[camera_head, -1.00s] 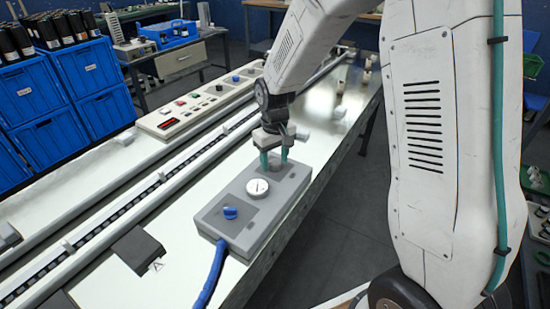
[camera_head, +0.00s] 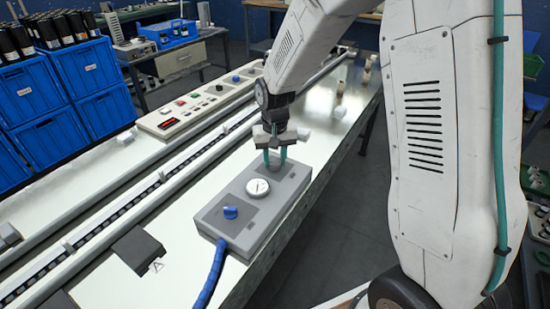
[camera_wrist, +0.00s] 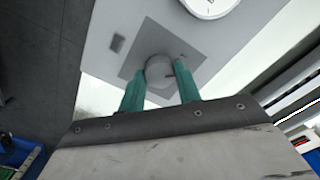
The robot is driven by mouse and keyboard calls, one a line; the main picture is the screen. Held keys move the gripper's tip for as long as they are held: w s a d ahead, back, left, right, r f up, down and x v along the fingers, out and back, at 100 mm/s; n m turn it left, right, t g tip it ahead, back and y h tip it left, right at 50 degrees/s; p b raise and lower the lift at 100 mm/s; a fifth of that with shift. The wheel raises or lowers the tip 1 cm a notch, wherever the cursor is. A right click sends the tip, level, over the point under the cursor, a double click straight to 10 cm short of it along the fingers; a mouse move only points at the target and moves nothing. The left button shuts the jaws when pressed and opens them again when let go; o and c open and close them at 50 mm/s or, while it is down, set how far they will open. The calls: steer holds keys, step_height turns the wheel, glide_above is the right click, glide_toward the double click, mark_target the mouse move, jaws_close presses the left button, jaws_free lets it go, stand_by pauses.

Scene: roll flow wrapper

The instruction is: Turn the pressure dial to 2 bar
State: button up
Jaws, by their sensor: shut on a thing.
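A grey control box (camera_head: 275,225) lies on the pale bench. It carries a white round gauge (camera_head: 258,188) in its middle and a blue knob (camera_head: 230,212) near its front end. A grey dial (camera_wrist: 158,72) sits on a darker square plate in the wrist view, with part of the gauge (camera_wrist: 208,4) above it. My gripper (camera_head: 275,161) points down at the far end of the box. Its green fingers stand on either side of the grey dial and are shut on it. The gauge reading is too small to tell.
A blue hose (camera_head: 212,275) runs from the front of the box. A long rail (camera_head: 150,195) and a panel with buttons and a red display (camera_head: 175,125) lie to the left. A dark block (camera_head: 138,250) sits at the front left. Blue crates (camera_head: 50,140) stand beyond.

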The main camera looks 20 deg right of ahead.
mark_target(275, 162)
steer(key=m, duration=0.3)
steer(key=shift+m, duration=2.1)
steer(key=o, duration=1)
steer(key=shift+r, duration=0.1)
step_height(275, 162, up, 8)
steer(key=shift+f, duration=0.15)
